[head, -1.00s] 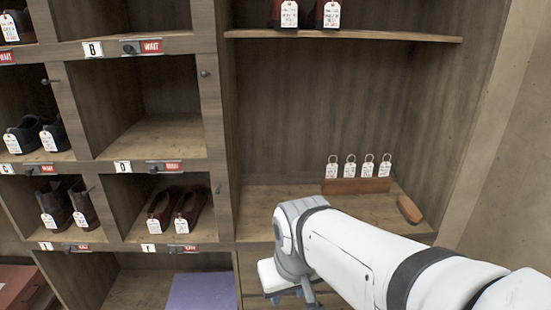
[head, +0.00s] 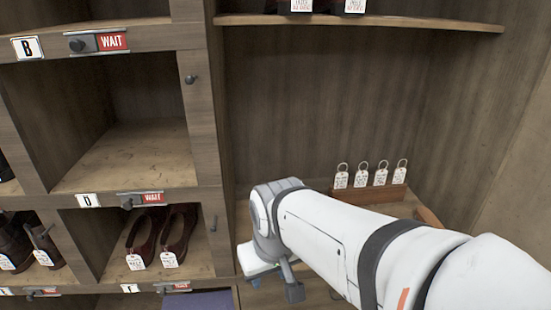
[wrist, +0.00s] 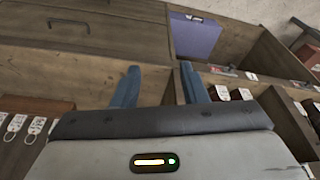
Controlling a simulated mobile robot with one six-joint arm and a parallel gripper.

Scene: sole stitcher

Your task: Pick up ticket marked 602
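Several white tickets with metal rings stand in a row in a wooden holder (head: 375,194) on the shelf at right in the head view. From left they are a first ticket (head: 341,179), a second (head: 361,178), a third (head: 380,177) and a fourth (head: 399,175). Their print is too small to read, so I cannot tell which is 602. Ringed tags (wrist: 14,124) also show at the left edge of the wrist view. My gripper (wrist: 159,82) has its two blue fingers apart with nothing between them. In the head view it is left of and below the tickets, partly hidden by my arm.
Cubbies with shoes (head: 163,238) and WAIT labels (head: 112,41) stand at left, behind an upright divider (head: 215,150). An upper shelf (head: 370,22) holds more tagged items. A brown object (head: 428,217) lies right of the holder. A purple panel (wrist: 195,35) shows in the wrist view.

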